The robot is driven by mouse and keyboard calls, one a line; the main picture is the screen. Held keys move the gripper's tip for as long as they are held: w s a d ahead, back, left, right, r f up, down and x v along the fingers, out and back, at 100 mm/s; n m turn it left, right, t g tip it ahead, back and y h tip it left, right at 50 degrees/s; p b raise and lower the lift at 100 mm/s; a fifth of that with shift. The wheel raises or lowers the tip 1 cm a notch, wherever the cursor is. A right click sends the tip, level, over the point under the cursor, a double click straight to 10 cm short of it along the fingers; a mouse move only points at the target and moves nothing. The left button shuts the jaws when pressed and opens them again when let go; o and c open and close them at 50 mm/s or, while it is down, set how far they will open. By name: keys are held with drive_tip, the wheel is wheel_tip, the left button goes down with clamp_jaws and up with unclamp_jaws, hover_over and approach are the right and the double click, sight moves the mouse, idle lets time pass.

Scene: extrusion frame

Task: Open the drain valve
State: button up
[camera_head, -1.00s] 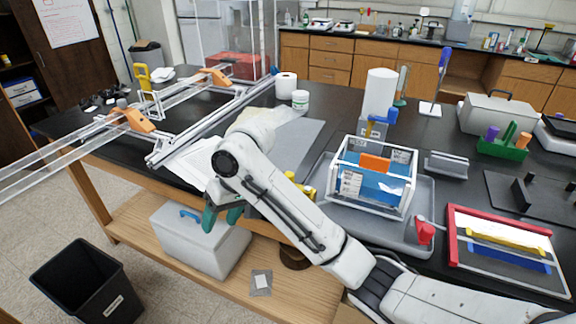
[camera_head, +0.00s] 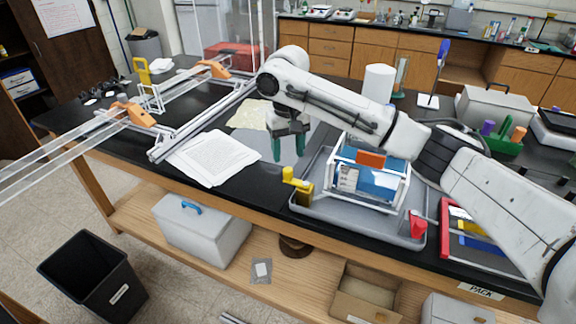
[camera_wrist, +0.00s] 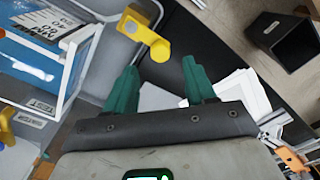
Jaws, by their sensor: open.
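A yellow lever fixture (camera_head: 298,186) stands at the front left corner of the grey tray (camera_head: 330,222). A red-handled fitting (camera_head: 417,228) is at the tray's front right. No readable label shows which is the drain valve. My gripper (camera_head: 289,147) has green fingers, open and empty, above the table just behind and left of the yellow fixture. In the wrist view the yellow lever (camera_wrist: 146,34) lies beyond the fingertips of my gripper (camera_wrist: 160,78), apart from them.
A black bin (camera_head: 92,278) and a grey case (camera_head: 203,232) are lower down.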

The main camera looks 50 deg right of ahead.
sight(288, 169)
drive_tip(key=shift+f+p, duration=0.3)
drive_tip(key=shift+f, duration=2.7)
clamp_jaws()
